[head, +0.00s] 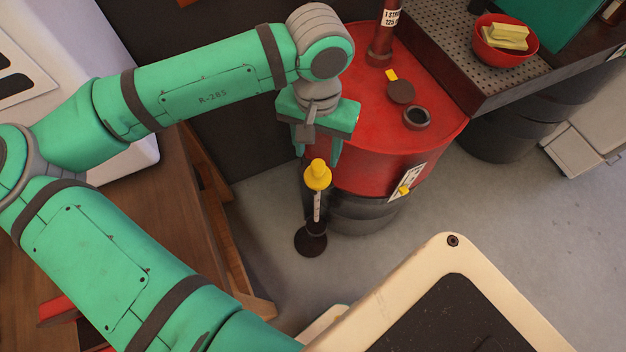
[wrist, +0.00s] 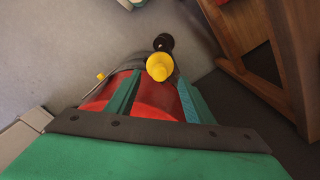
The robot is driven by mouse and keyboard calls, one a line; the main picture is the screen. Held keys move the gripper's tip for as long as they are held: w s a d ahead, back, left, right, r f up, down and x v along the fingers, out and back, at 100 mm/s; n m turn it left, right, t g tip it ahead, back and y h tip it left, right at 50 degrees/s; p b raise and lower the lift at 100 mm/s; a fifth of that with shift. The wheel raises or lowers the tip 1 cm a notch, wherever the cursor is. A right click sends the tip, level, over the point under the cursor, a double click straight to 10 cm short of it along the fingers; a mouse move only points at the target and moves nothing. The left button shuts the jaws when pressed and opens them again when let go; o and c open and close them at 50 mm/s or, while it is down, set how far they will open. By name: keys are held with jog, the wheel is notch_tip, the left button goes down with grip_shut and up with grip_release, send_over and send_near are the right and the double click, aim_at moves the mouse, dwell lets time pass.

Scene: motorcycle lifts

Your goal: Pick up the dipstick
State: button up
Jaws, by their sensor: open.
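The dipstick (head: 318,175) has a yellow knobbed head and a pale stem running down to a dark round part. It looks upright beside the red drum. In the wrist view its yellow head (wrist: 160,66) shows at the fingertips, with a dark part just beyond it. My gripper (head: 318,153) points down with its fingers open, directly above the yellow head. In the wrist view my gripper (wrist: 159,82) has its two fingers on either side, lined up with the head. I cannot tell whether the fingers touch it. What supports the dipstick's lower end is unclear.
A red drum (head: 350,110) stands right behind the gripper; a dark cap with a yellow tab (head: 401,91) and a dark ring (head: 417,117) are on its top. A red bowl (head: 505,57) holds yellow blocks on a perforated bench. A wooden frame (head: 205,190) stands left. Grey floor lies right.

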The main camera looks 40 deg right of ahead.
aim_at(318, 164)
notch_tip(318, 164, down, 3)
jog(key=shift+f, duration=0.1)
jog(key=f, duration=0.4)
jog(key=shift+w+d+f, duration=0.1)
jog(key=shift+w+d, duration=0.2)
jog(key=shift+d, duration=0.1)
jog(key=shift+f, duration=0.6)
grip_shut()
